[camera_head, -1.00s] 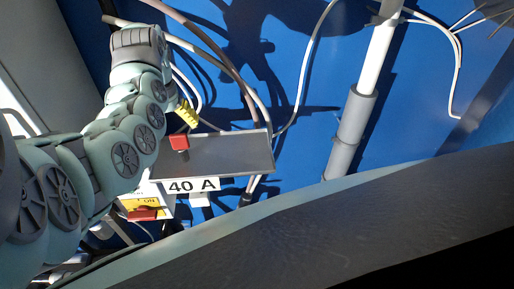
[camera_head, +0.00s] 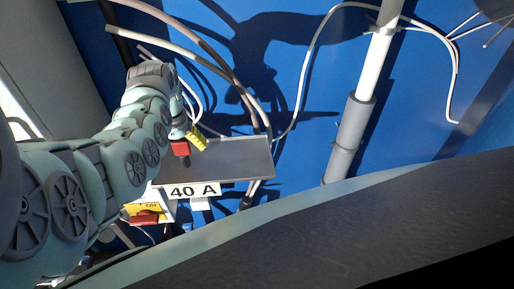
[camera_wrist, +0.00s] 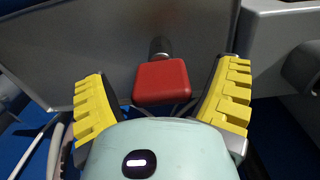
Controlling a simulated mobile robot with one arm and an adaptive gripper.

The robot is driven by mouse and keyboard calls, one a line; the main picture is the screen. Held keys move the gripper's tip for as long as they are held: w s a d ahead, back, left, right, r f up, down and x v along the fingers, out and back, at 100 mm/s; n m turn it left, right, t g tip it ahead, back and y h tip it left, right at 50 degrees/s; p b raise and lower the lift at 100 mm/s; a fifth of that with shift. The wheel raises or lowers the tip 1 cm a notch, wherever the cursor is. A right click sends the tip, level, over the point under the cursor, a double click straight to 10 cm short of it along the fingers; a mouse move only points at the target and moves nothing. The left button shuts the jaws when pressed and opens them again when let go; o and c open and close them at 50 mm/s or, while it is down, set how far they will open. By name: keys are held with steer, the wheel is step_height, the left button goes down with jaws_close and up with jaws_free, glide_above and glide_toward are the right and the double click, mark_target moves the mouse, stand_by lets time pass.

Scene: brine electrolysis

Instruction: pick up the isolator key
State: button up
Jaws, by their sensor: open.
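The isolator key has a red square head (camera_wrist: 162,82) and a dark shaft that meets the grey panel in the wrist view. In the head view the red key (camera_head: 180,147) shows at the left part of the grey box front. My gripper (camera_wrist: 162,98) is open, with one yellow-padded finger on each side of the red head. Neither finger appears to touch it. In the head view, my gripper's yellow finger (camera_head: 197,137) is right beside the key, and the other finger is hidden.
The grey box (camera_head: 235,160) carries a "40 A" label (camera_head: 193,191). Below it is a yellow plate with a red switch (camera_head: 146,216). Cables (camera_head: 230,75) hang above the box against a blue wall. A grey pipe (camera_head: 350,135) stands to the right.

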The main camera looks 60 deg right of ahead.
steer(key=c, duration=1.3)
steer(key=shift+c, duration=0.3)
